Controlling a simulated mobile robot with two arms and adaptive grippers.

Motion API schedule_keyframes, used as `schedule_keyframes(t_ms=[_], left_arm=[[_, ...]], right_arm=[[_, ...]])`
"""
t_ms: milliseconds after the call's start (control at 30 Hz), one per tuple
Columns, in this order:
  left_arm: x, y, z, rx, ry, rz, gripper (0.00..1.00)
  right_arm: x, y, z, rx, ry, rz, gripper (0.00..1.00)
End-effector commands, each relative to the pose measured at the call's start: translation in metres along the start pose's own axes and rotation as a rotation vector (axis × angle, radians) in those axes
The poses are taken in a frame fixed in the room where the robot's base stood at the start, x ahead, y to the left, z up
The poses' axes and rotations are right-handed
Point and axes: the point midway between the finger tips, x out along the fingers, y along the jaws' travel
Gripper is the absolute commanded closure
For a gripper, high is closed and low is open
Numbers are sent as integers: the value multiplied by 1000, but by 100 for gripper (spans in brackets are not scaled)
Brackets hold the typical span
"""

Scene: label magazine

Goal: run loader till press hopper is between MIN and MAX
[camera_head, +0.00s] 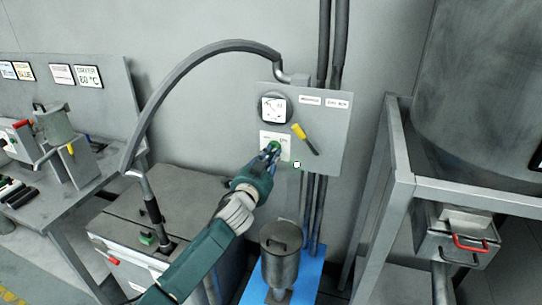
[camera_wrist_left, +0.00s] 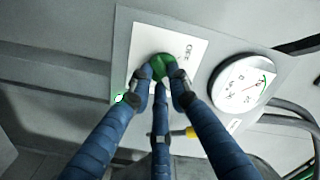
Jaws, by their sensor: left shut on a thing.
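A grey control panel (camera_head: 330,125) on the wall carries a white plate with a green knob (camera_head: 274,146) and a round white gauge (camera_head: 273,109) above it. My left gripper (camera_head: 270,153) is shut on the green knob. In the left wrist view its fingers close around the same knob (camera_wrist_left: 160,66), with the gauge (camera_wrist_left: 243,82) to the right. A yellow-handled lever (camera_head: 304,138) sits right of the knob. A grey lidded canister (camera_head: 281,253) stands on a blue base (camera_head: 312,272) below. I cannot tell which vessel is the press hopper, and no MIN or MAX marks are readable. My right gripper is not in view.
A grey cabinet (camera_head: 125,232) with a curved hose (camera_head: 160,95) stands left of the panel. A workbench (camera_head: 85,205) with a machine is farther left. A metal frame (camera_head: 455,192) under a large drum (camera_head: 485,90) fills the right. Vertical pipes run behind the panel.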

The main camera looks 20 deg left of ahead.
Motion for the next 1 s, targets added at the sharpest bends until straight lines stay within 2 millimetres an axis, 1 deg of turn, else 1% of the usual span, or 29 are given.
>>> schedule_keyframes(t_ms=[467, 500, 567, 600, 867, 1000], left_arm=[[0, 0, 1, 16, -1, 0, 100], [0, 0, 1, 16, -1, 0, 79], [0, 0, 1, 15, -1, 0, 67], [0, 0, 1, 15, -1, 0, 64], [0, 0, 0, 13, 0, 0, 64], [-9, 1, 1, 13, -2, 1, 64]], right_arm=[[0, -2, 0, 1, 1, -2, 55], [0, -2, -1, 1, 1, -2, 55], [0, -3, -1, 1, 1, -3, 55], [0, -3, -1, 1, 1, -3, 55], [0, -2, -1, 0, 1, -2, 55], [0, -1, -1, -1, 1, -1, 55]])
